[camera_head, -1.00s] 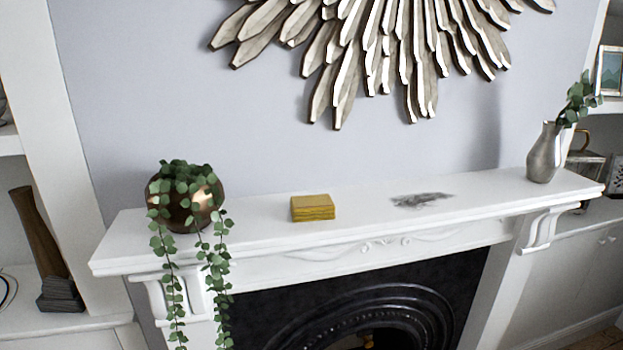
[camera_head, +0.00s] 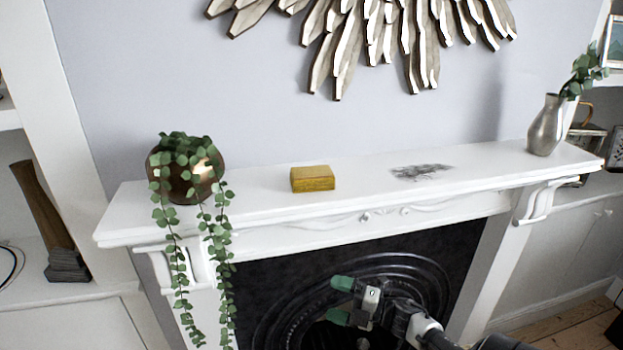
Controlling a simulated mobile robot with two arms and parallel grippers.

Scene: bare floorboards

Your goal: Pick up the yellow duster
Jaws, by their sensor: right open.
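The yellow duster (camera_head: 313,179) is a small folded block lying on the white mantelpiece (camera_head: 270,204), left of its middle and close to the front edge. My right gripper (camera_head: 340,300) has green fingertips and comes in from the lower right. It is open and empty, in front of the dark fireplace, lower in the picture than the duster and apart from it. My left gripper is not in view.
A copper pot with a trailing plant (camera_head: 186,170) stands left of the duster. A grey dusty smudge (camera_head: 421,172) lies to its right. A silver vase (camera_head: 546,127) stands at the right end. A spiky wall ornament (camera_head: 372,45) hangs above. The mantel between pot and vase is otherwise clear.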

